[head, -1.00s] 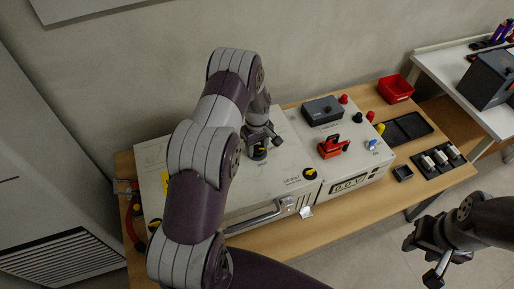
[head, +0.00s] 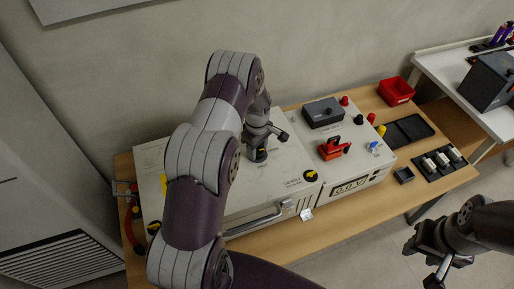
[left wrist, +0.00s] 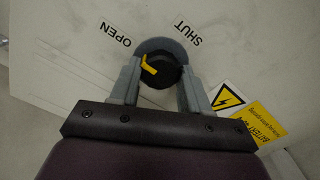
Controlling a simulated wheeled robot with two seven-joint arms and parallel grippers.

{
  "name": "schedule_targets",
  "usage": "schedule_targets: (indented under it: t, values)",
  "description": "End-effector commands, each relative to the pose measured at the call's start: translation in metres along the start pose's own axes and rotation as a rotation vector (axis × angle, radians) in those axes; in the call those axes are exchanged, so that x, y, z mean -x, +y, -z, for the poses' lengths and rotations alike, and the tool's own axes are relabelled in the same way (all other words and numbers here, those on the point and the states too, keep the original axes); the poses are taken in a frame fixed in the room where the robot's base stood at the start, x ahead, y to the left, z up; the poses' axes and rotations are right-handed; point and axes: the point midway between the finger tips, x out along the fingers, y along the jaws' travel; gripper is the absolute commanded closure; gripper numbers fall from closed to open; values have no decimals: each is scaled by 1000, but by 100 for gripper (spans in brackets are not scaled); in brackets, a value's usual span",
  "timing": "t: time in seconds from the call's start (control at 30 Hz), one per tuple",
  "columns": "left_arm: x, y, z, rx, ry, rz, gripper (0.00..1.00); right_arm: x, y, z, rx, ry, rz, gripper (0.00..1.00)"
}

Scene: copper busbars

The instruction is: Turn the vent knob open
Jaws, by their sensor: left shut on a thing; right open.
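The vent knob (left wrist: 160,70) is black with a yellow pointer, on the pale lid of the equipment case (head: 290,205). The words OPEN and SHUT are printed at its upper left and upper right in the left wrist view. The yellow pointer sits on the knob's left side and points up and left, toward the OPEN side. My left gripper (left wrist: 153,85) is shut on the knob, one finger on each side. In the head view my left gripper (head: 257,152) stands upright over the lid and hides most of the knob. My right gripper (head: 425,262) is open and empty, beyond the table's front edge.
A panel with a red lever (head: 333,149), a dark box (head: 322,112) and coloured terminals adjoins the lid on the right. A red bin (head: 396,91) and a black tray (head: 409,130) are further right. A handle (head: 255,219) runs along the case front.

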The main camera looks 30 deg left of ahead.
Motion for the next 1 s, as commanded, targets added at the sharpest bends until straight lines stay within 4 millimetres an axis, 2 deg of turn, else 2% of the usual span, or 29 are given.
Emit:
schedule_targets:
  t: [0.1,0.13,0.2,0.47,0.57,0.67,0.9,1.0]
  values:
    - [1,0,0,1,-1,-1,84,0,0,0,0,0,0,57]
    - [1,0,0,1,-1,-1,51,0,0,0,0,0,0,57]
    - [1,0,0,1,0,-1,28,0,0,0,0,0,0,57]
    - [0,0,0,0,0,-1,28,0,0,0,0,0,0,57]
    - [7,1,0,0,1,-2,28,-2,0,0,0,0,0,57]
    - [26,1,0,0,2,-6,28,-6,0,-1,0,0,0,57]
    - [91,1,0,0,2,-5,28,-16,0,-2,0,0,0,57]
    - [111,1,-1,0,2,-3,28,-17,0,-2,0,0,0,57]
